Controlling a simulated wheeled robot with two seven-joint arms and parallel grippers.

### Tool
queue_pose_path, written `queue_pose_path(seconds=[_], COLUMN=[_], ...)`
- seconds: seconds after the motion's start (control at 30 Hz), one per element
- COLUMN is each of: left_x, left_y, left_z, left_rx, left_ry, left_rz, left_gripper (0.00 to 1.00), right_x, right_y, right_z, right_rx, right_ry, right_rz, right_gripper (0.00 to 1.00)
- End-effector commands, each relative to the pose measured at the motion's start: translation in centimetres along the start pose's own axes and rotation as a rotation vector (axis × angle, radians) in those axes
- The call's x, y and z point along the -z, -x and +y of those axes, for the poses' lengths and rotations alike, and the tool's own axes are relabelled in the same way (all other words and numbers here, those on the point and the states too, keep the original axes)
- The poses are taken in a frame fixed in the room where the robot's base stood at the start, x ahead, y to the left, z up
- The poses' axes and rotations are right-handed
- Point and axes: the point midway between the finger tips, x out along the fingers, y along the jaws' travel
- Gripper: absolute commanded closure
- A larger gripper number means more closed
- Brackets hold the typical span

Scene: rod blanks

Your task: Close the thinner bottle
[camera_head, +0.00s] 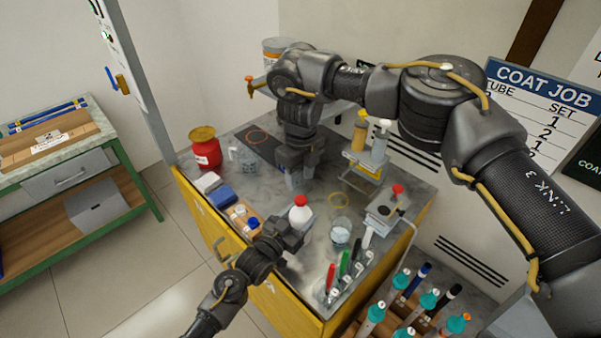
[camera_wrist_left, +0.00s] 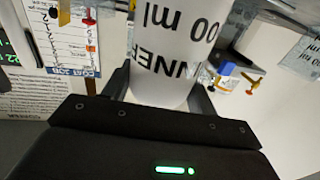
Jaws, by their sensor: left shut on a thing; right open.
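The thinner bottle (camera_head: 299,215) is white, with a red cap at its top in the head view; I cannot tell how firmly the cap sits. My left gripper (camera_head: 292,232) is shut on this bottle near the front of the bench. In the left wrist view the bottle (camera_wrist_left: 172,50) stands between the fingers with part of its printing, "NNER" and "00 ml", visible; its top is out of that view. My right gripper (camera_head: 295,180) points down behind the bottle, above the bench near a dark mat. It is open, and its fingertips are hard to make out.
A red jar (camera_head: 205,148) stands at the bench's back left. A device with a red knob (camera_head: 397,190) stands farther right.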

Motion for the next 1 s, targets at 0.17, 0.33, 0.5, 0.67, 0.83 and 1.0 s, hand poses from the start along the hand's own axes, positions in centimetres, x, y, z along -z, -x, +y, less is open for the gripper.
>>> queue_pose_path(seconds=[0.17, 0.33, 0.5, 0.67, 0.83, 1.0], left_x=[0.0, 0.0, 0.0, 0.0, 0.0, 0.0], left_y=[0.0, 0.0, 0.0, 0.0, 0.0, 0.0], left_z=[0.0, 0.0, 0.0, 0.0, 0.0, 0.0], left_rx=[0.0, 0.0, 0.0, 0.0, 0.0, 0.0], left_ry=[0.0, 0.0, 0.0, 0.0, 0.0, 0.0], left_rz=[-0.001, -0.001, -0.001, -0.001, -0.001, -0.001], left_gripper=[1.0, 1.0, 1.0, 1.0, 1.0, 1.0], right_x=[0.1, 0.1, 0.0, 0.0, 0.0, 0.0], right_y=[-2.6, -5.1, -6.7, -7.2, -7.2, -7.2], right_z=[0.1, 0.1, 0.0, 0.0, 0.0, 0.0], right_rx=[-0.002, -0.002, -0.001, 0.0, 0.0, 0.0], right_ry=[-0.001, -0.001, -0.001, -0.001, -0.001, -0.001], right_rz=[0.002, 0.002, 0.0, 0.001, 0.0, 0.0], right_gripper=[0.54, 0.54, 0.54, 0.54, 0.54, 0.66])
